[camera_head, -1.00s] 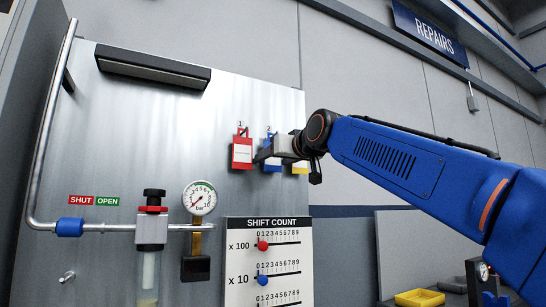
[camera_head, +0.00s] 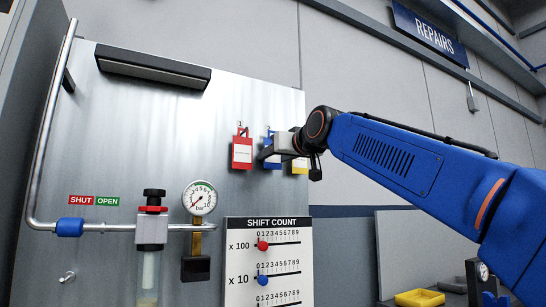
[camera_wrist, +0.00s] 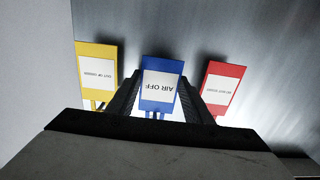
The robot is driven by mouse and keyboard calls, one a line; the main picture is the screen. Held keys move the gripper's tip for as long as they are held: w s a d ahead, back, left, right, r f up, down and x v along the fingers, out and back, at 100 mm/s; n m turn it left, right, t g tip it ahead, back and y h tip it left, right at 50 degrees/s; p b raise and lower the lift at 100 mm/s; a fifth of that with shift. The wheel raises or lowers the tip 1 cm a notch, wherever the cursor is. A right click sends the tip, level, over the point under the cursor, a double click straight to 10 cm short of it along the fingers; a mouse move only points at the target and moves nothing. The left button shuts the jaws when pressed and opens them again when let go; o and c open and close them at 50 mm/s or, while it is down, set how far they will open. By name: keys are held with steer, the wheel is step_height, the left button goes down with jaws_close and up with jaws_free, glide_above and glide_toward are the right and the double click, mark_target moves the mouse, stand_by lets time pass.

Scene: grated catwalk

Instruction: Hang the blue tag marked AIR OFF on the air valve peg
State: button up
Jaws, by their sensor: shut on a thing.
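The blue tag (camera_wrist: 160,84) marked AIR OFF appears upside down in the wrist view, between the two fingers of my gripper (camera_wrist: 158,98). My gripper is shut on it. In the head view my gripper (camera_head: 268,153) is at the blue tag (camera_head: 273,166), which still sits in the tag row under number 2, partly hidden. Whether it is off its hook I cannot tell. A small metal peg (camera_head: 67,277) sticks out bare at the panel's lower left, below the blue air valve (camera_head: 70,227) and the SHUT/OPEN label (camera_head: 94,201).
A red tag (camera_head: 242,153) hangs close on the left and a yellow tag (camera_head: 299,167) on the right. A pressure gauge (camera_head: 200,197), a filter unit (camera_head: 151,220) and the SHIFT COUNT board (camera_head: 268,265) are lower on the panel.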

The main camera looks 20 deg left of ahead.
steer(key=shift+v, duration=0.8)
steer(key=shift+s+d+r, duration=0.45)
steer(key=shift+s+d, duration=0.25)
steer(key=shift+d, duration=0.1)
stand_by(1.0)
steer(key=shift+v, duration=2.2)
stand_by(0.4)
